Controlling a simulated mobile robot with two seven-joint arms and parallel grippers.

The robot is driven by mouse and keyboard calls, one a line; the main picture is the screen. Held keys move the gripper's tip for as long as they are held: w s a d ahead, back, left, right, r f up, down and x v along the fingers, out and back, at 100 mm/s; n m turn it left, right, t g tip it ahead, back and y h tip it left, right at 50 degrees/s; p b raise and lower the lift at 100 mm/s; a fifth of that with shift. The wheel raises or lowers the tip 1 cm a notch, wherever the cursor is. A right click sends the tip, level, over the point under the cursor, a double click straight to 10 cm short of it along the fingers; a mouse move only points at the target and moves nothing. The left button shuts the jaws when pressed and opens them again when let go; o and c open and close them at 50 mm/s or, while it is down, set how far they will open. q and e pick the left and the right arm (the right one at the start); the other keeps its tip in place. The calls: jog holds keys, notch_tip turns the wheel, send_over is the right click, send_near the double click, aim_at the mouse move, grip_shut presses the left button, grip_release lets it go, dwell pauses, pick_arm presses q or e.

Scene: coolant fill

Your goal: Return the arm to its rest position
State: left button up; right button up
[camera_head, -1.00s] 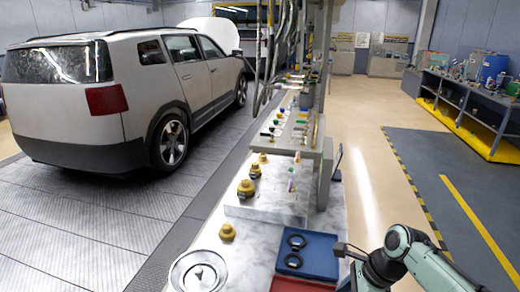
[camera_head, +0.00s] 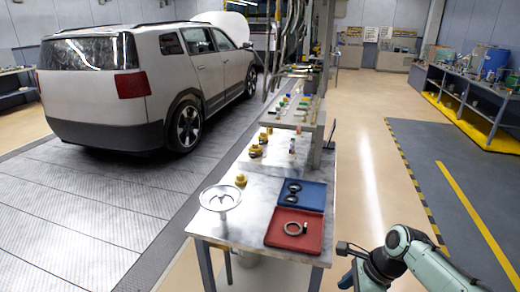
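My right arm (camera_head: 408,248) comes in from the lower right, bent at a pale green joint, beside the near right end of the workbench (camera_head: 262,239). A dark part of it reaches down to the bottom edge; I cannot make out gripper fingers there. My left arm and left gripper are not in view. No task object shows in a gripper.
The bench holds a metal funnel-like dish (camera_head: 220,199), a red tray (camera_head: 310,239) with a ring, a blue tray (camera_head: 313,200) with black rings, and yellow caps (camera_head: 241,180). A white car (camera_head: 140,85) stands left. Floor (camera_head: 365,165) right of the bench is clear.

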notch_tip(320, 180, down, 18)
jog(key=a+n+g+p, duration=0.1)
jog(key=a+n, duration=0.1)
jog(key=n, duration=0.2)
jog(key=s+a+f+n+g+p, duration=0.1)
jog(key=s+a+f+n+p, duration=0.15)
jog(key=s+f+n, duration=0.7)
pick_arm(q)
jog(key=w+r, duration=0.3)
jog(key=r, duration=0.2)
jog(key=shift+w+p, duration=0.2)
jog(key=shift+p, duration=0.25)
pick_arm(e)
jog(key=s+a+f+n, duration=0.1)
jog(key=s+a+f, duration=0.1)
jog(key=s+f, duration=0.3)
jog(key=s+a+f+n, duration=0.2)
jog(key=s+f, duration=0.2)
jog(key=s, duration=0.6)
jog(key=shift+s+f+h, duration=0.3)
jog(key=shift+s+f, duration=0.05)
jog(key=shift+s, duration=0.05)
